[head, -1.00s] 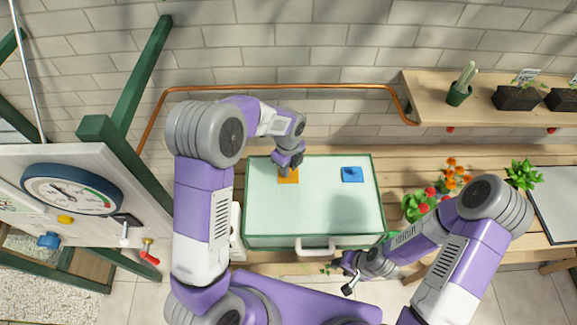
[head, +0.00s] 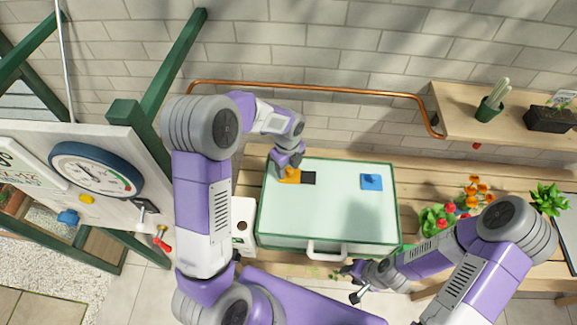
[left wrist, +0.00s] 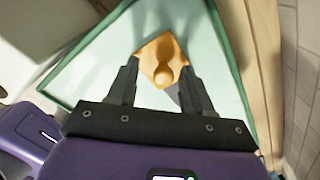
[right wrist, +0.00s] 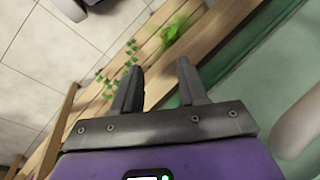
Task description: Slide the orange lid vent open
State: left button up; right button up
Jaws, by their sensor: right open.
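The orange lid vent (head: 292,178) lies on the pale green lid (head: 330,215) of a box. A dark opening (head: 309,178) shows just right of the orange plate. My left gripper (head: 285,172) is low over the plate and partly hides it. In the left wrist view the orange vent (left wrist: 155,50) and its round knob (left wrist: 163,76) lie between the fingers of my left gripper (left wrist: 158,66). The fingers are spread, with the right one closer to the knob; contact is unclear. My right gripper (right wrist: 161,64) is open and empty, near the box's front right corner.
A blue vent (head: 371,182) sits on the lid's right side. A white handle (head: 326,250) is on the box front. Flowers (head: 438,218) stand right of the box. A copper pipe (head: 320,87) runs along the wall behind. A gauge board (head: 95,170) stands left.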

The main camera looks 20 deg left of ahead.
aim_at(288, 169)
pick_arm(q)
jog(key=shift+d+r, duration=0.1)
jog(key=shift+d, duration=0.05)
notch_tip(288, 169, up, 7)
jog(key=shift+r, duration=0.2)
dwell(0.7)
